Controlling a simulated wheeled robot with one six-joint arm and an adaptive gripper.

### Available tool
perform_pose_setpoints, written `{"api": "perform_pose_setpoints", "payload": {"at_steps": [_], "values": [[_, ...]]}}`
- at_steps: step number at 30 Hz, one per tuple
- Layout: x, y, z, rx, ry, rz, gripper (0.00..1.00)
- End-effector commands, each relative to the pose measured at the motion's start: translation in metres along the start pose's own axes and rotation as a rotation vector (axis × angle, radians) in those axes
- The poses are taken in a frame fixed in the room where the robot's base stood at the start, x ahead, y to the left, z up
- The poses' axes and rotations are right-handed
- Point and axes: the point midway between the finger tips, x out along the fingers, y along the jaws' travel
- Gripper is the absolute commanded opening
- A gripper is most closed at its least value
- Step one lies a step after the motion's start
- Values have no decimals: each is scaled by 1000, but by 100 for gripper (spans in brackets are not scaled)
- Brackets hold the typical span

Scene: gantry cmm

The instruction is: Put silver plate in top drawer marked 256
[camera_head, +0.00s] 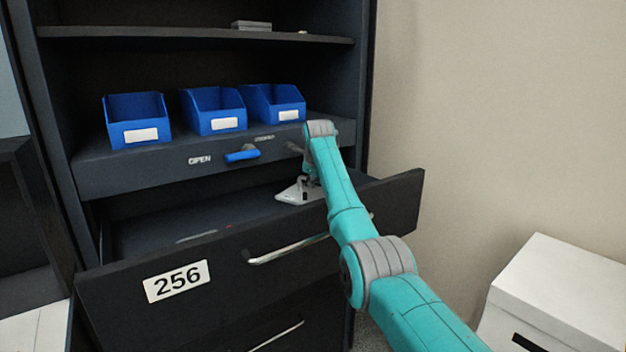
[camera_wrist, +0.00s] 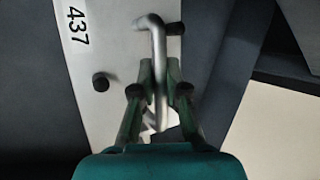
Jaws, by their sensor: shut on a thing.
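The drawer marked 256 (camera_head: 120,300) is pulled open in the head view. The silver plate (camera_head: 293,194) is inside or just over its right part, partly hidden by my arm. In the wrist view the plate (camera_wrist: 115,45) is pale, with a 437 label, black knobs and a bent metal handle (camera_wrist: 157,50). My gripper (camera_wrist: 160,75) has its fingers on either side of this handle and is shut on it. My gripper (camera_head: 308,178) points down into the drawer in the head view. I cannot tell if the plate touches the drawer floor.
Three blue bins (camera_head: 215,112) stand on the shelf above the drawer. A blue handle (camera_head: 242,155) marked OPEN sticks out from that shelf's front. The drawer's left part is mostly clear. A white box (camera_head: 560,290) stands at the lower right.

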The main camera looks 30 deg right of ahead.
Motion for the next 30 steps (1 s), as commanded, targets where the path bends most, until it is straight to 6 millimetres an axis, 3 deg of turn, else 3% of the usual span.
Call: {"api": "perform_pose_setpoints", "payload": {"at_steps": [12, 13, 16, 26, 30], "values": [[3, 1, -1, 0, -4, -5, 0], [5, 3, -2, 0, -1, -1, 15], [5, 3, -2, 0, -1, -1, 38], [4, 2, -2, 0, -1, -1, 38], [-5, -4, 2, 0, -1, -2, 38]]}}
